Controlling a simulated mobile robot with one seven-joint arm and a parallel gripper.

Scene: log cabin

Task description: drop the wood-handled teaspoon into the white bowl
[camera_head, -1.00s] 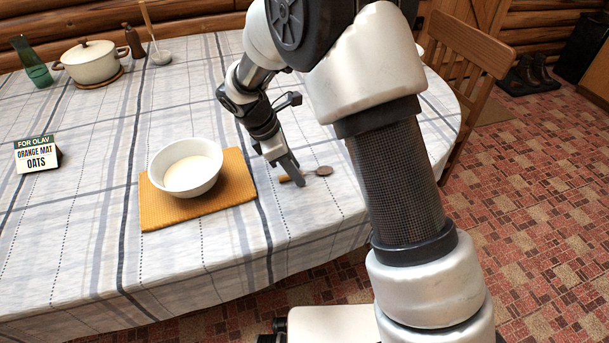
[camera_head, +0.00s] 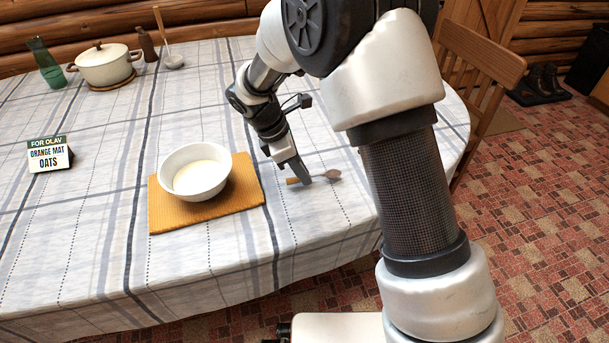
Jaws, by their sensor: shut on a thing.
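The wood-handled teaspoon (camera_head: 332,174) is on the striped tablecloth, to the right of the orange mat, with its handle pointing left and its dark spoon end to the right. My gripper (camera_head: 304,176) points down at it and is shut on its handle. The fingers hide part of the handle. I cannot tell whether the spoon is slightly off the cloth. The white bowl (camera_head: 217,181) stands upright on the orange mat (camera_head: 240,195), left of my gripper, with pale contents inside.
A sign (camera_head: 48,154) reading "FOR OLAV, ORANGE MAT, OATS" stands at the left. A wooden chair (camera_head: 480,62) is at right. Cloth between mat and spoon is clear.

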